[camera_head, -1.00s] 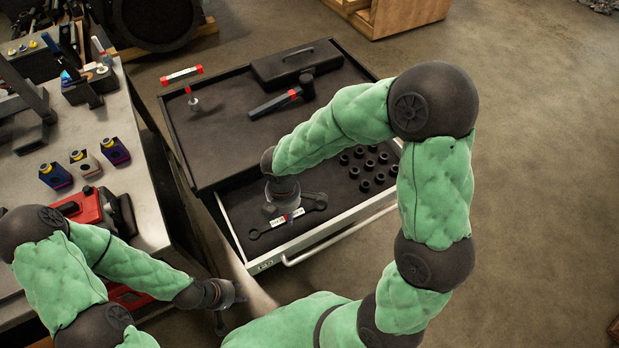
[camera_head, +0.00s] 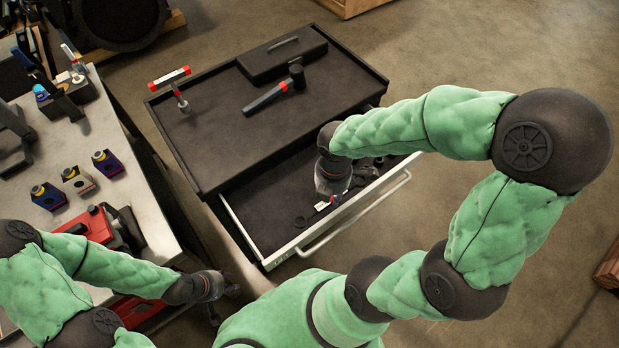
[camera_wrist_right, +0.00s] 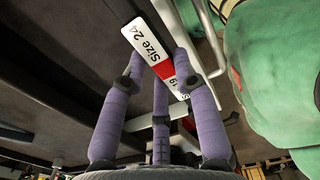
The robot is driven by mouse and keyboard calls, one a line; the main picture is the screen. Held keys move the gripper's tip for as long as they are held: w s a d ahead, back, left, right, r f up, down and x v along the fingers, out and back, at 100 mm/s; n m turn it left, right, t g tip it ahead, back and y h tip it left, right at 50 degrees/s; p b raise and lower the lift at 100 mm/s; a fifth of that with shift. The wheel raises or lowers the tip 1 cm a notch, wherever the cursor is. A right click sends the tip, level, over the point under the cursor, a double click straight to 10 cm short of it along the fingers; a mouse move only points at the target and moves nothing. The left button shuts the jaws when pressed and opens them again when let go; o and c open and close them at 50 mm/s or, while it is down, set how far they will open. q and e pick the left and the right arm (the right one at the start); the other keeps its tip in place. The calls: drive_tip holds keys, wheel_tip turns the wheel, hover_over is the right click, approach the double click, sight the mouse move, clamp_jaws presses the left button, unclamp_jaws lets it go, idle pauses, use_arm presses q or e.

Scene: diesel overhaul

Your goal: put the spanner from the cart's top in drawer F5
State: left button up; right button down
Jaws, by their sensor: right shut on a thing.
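The spanner (camera_head: 322,206) is dark with a white and red label. My right gripper (camera_head: 331,186) is shut on it, over the front part of the open drawer (camera_head: 261,215). Most of the spanner is hidden by the gripper and arm; I cannot tell whether it touches the drawer. In the right wrist view, the spanner's label (camera_wrist_right: 148,38) reads "Size 24" and lies between the fingers (camera_wrist_right: 160,72). The cart's top (camera_head: 225,135) is above and behind the drawer. My left gripper (camera_head: 226,300) is low beside the bench, empty, its fingers apart.
The cart's top holds a red-ended T-handle tool (camera_head: 171,80), a mallet (camera_head: 270,95) and a black case (camera_head: 282,54). Small sockets (camera_head: 368,168) lie in the drawer, partly behind my arm. The drawer handle (camera_head: 350,222) sticks out in front. A cluttered bench (camera_head: 130,205) stands left.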

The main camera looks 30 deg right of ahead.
drive_tip(key=w+f+b, duration=0.1)
drive_tip(key=w+f, duration=0.2)
drive_tip(key=w, duration=0.4)
drive_tip(key=b, duration=0.2)
hover_over(302, 189)
drive_tip(key=f, duration=0.5)
drive_tip(key=shift+s+f, duration=0.25)
drive_tip(key=shift+f, duration=0.1)
drive_tip(key=shift+w+f, duration=0.15)
drive_tip(key=shift+f, duration=0.1)
drive_tip(key=shift+w+f+b, duration=0.1)
drive_tip(key=shift+f+b, duration=0.55)
drive_tip(key=shift+f, duration=0.9)
drive_tip(key=c, duration=1.4)
unclamp_jaws()
drive_tip(key=shift+f, duration=0.2)
drive_tip(key=o, duration=0.4)
drive_tip(key=shift+o, duration=0.2)
drive_tip(key=shift+r, duration=0.1)
